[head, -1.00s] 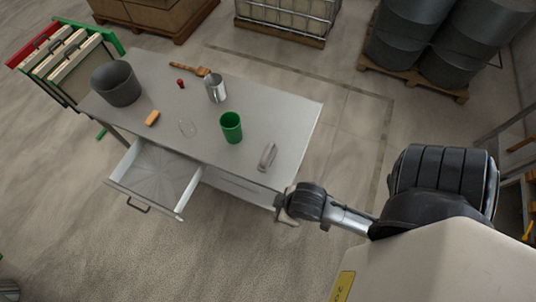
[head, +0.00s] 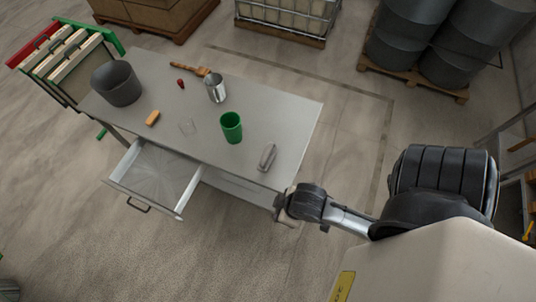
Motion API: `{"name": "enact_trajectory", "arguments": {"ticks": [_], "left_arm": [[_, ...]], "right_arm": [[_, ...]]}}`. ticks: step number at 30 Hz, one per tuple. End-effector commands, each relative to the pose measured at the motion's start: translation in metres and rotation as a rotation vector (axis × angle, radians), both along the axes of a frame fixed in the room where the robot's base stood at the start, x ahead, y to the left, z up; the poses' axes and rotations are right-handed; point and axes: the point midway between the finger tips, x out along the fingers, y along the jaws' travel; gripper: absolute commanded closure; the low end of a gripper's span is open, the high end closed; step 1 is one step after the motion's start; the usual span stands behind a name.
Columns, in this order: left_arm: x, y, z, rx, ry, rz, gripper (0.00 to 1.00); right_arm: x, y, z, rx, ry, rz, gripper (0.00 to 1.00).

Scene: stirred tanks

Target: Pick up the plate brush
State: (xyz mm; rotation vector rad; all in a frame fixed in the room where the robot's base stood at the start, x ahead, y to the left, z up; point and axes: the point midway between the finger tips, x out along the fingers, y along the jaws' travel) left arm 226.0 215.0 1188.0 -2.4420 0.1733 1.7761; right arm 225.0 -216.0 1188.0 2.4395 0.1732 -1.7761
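A brown wooden-handled brush (head: 188,69), which looks like the plate brush, lies flat near the far edge of the grey table (head: 240,170). Its right end is beside the metal cup. My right gripper (head: 282,207) is low at the table's near right corner, well away from the brush. It is partly hidden by my own wrist, and its fingers are too small to read. My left gripper is not in view.
On the table stand a dark bucket (head: 116,84), a metal cup (head: 216,88) and a green cup (head: 231,127). An orange block (head: 152,118), a small red item (head: 181,84) and a grey metal tool (head: 267,157) lie there. An open drawer (head: 160,178) juts out in front.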

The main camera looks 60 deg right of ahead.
Motion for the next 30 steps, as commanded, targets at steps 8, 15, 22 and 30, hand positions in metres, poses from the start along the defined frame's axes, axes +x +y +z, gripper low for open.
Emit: {"name": "enact_trajectory", "arguments": {"ticks": [8,15,22,30], "left_arm": [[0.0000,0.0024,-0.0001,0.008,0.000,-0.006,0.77],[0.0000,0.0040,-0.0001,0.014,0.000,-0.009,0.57],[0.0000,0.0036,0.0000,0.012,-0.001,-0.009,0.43],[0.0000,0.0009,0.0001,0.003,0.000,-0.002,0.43]], "right_arm": [[0.0001,-0.0020,-0.0001,-0.007,0.000,0.005,0.57],[0.0000,-0.0030,-0.0002,-0.011,-0.001,0.007,0.57],[0.0002,-0.0026,-0.0001,-0.009,0.000,0.006,0.57],[0.0005,-0.0008,0.0001,-0.003,-0.001,0.002,0.57]]}}
